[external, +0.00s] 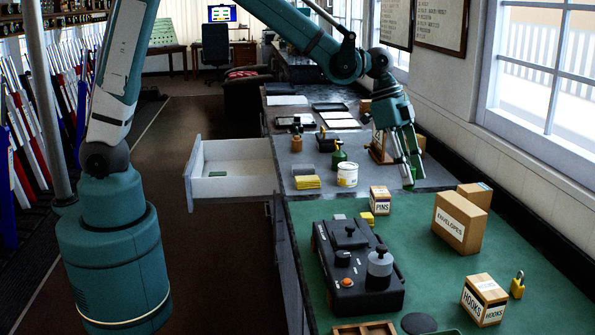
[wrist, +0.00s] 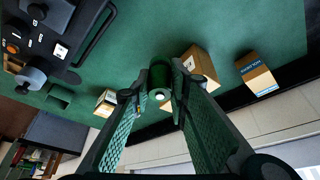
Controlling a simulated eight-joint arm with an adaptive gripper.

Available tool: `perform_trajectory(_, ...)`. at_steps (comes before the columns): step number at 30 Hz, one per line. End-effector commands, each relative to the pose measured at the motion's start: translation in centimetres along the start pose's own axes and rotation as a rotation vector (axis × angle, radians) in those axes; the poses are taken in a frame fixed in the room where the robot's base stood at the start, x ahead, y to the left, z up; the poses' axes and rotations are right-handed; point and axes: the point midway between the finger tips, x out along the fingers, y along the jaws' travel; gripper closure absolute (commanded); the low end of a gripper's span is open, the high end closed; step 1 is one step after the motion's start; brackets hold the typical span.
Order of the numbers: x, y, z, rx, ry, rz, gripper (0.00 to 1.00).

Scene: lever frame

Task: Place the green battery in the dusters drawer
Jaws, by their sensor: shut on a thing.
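My gripper (external: 408,176) is above the right part of the long counter, fingers pointing down. It is shut on the green battery (wrist: 160,74), a dark green cylinder with a pale end, held between the fingertips in the wrist view. In the external view little of the battery can be told from the teal fingers. An open grey drawer (external: 237,187) sticks out from the counter's left side, well to the left of my gripper. A small flat green item (external: 218,174) lies in it. No dusters label is readable on the drawer.
A black control box (external: 357,268) with knobs stands on the green mat. A PINS box (external: 380,200), a white tub (external: 347,174), yellow pads (external: 307,182), an ENVELOPES box (external: 459,222) and a HOOKS box (external: 484,300) stand around. Free floor surrounds the drawer.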

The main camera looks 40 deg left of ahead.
Motion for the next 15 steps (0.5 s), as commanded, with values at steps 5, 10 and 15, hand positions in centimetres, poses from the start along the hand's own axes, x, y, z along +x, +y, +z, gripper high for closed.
perform_trajectory(5,-1.0,-4.3,2.9,-0.059,0.000,-0.024,0.94)
perform_trajectory(10,-2.1,-8.1,5.7,-0.112,0.000,-0.047,0.94)
perform_trajectory(15,-3.3,-11.7,8.8,-0.166,0.000,-0.069,0.94)
